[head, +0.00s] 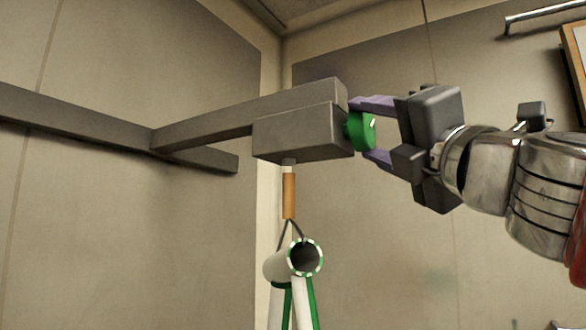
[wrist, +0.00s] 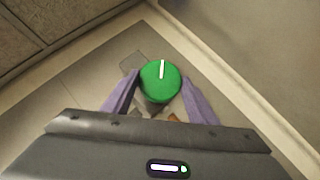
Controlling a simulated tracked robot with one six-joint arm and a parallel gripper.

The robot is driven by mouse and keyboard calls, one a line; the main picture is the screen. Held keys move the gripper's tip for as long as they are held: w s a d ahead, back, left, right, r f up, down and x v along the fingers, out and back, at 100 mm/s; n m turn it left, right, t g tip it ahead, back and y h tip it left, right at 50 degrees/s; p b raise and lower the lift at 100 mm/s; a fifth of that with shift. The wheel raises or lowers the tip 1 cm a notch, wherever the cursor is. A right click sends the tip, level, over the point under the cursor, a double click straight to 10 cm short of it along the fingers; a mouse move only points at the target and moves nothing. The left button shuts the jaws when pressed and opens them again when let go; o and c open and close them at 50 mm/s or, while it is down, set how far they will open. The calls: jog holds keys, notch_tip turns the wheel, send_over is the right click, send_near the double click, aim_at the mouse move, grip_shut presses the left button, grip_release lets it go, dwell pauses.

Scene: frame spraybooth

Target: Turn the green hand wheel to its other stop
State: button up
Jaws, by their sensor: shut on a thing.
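The green hand wheel (head: 361,131) sits on the right end face of a grey box (head: 300,134) at the end of a grey beam. In the wrist view the wheel (wrist: 160,82) shows its round face, with a white mark pointing nearly straight up in the picture. My gripper (head: 372,131) reaches in from the right, with one purple finger above the wheel and one below it. In the wrist view the fingers (wrist: 160,88) lie on the wheel's left and right sides, shut on it. The wheel's far side is hidden.
Below the box hangs an orange-brown rod (head: 289,195) with a white and green tube frame (head: 283,266) under it. The grey beam (head: 215,122) runs left to the wall. A framed panel (head: 575,60) and a rail (head: 545,14) are on the right wall.

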jog(key=shift+s+a+r+m+g+h, duration=0.15)
jog(key=shift+m+g+h, duration=0.6)
jog(key=shift+m, duration=0.55)
jog(key=shift+w+r+m+g+h, duration=0.15)
jog(key=shift+m+g+h, duration=0.4)
jog(key=shift+m+h, duration=0.55)
jog(key=shift+s+m+g, duration=0.1)
jog(key=shift+m+g, duration=0.3)
jog(key=shift+m, duration=0.3)
jog(key=shift+r+m+g, duration=0.15)
jog(key=shift+m+g, duration=0.65)
jog(key=shift+m, duration=0.1)
jog(key=shift+m+g, duration=1.1)
jog(key=shift+g, duration=0.2)
jog(key=o, duration=0.9)
jog(key=shift+r, duration=0.1)
jog(key=shift+o, duration=0.5)
jog(key=shift+r, duration=0.15)
